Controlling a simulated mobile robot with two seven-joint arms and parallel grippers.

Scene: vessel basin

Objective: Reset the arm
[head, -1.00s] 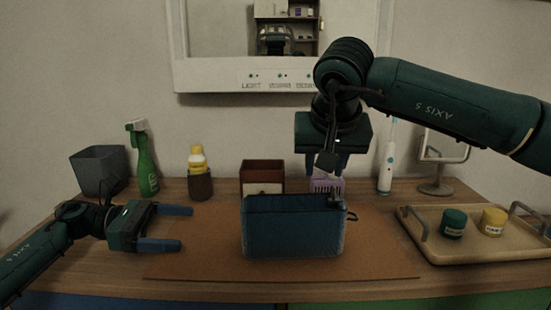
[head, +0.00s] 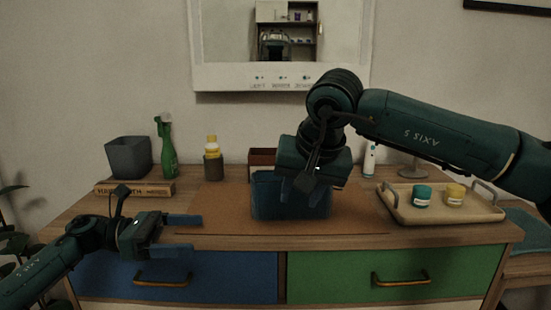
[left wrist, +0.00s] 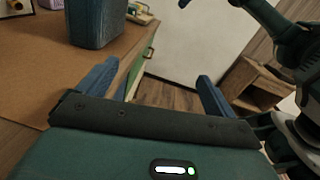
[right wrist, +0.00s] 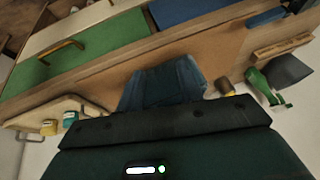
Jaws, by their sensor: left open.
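My left gripper (head: 182,235) is open and empty in front of the cabinet's left side, in front of the blue drawer. Its two blue fingers stand apart in the left wrist view (left wrist: 158,92). The pouch also fills the middle of the right wrist view (right wrist: 160,88) and stands at the top of the left wrist view (left wrist: 97,22). The right fingers blend with the pouch, so their opening and any contact are unclear.
The pouch is on a brown mat (head: 215,215). A tray (head: 480,213) with two jars is at right. A mirror (head: 230,78) hangs behind.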

